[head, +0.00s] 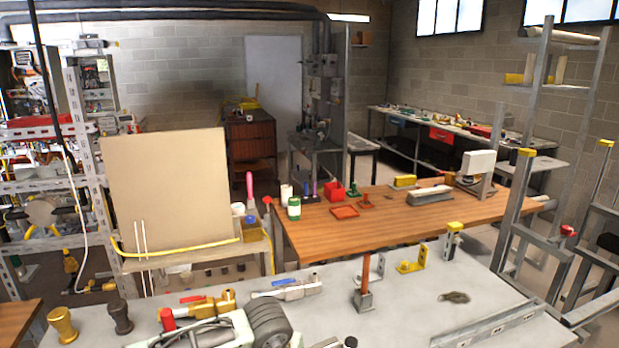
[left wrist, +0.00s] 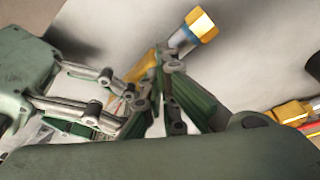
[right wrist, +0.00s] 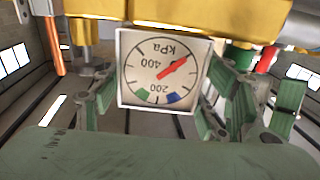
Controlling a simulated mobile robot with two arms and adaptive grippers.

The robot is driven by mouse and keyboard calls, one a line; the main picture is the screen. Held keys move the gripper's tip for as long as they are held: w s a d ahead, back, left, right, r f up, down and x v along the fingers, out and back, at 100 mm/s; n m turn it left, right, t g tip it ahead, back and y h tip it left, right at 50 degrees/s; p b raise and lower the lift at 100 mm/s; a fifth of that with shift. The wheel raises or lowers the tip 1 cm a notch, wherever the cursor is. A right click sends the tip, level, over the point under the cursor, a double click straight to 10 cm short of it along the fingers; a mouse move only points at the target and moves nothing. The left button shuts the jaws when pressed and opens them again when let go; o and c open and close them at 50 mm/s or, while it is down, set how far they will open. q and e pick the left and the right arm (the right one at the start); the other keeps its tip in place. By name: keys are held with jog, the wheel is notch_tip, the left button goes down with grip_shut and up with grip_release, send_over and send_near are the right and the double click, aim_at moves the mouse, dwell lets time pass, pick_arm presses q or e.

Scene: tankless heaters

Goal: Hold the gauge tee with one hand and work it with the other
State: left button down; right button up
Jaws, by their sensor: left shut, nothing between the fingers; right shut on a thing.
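The gauge tee's square white dial (right wrist: 163,70), marked in kPa, faces the camera in the right wrist view, upside down with a red needle. Its brass body (right wrist: 180,8) spans the top of that view. My right gripper (right wrist: 163,95) is shut on the gauge tee, its green fingers on either side of the dial. My left gripper (left wrist: 160,85) is shut and empty, its fingertips meeting in the left wrist view. In the head view a green and dark arm part of mine covers the bottom edge, beside brass fittings with a red lever (head: 205,305); the dial does not show there.
On the grey bench (head: 400,290) stand a valve with a blue lever (head: 290,288), an orange post (head: 365,283), a yellow bracket (head: 411,264) and brass and dark fittings (head: 62,325). A brass-capped grey piece (left wrist: 195,28) lies beyond the left fingers. The bench's right middle is mostly clear.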

pick_arm(q)
jog(key=shift+f, duration=0.45)
dwell(0.4)
jog(key=shift+d, duration=0.25)
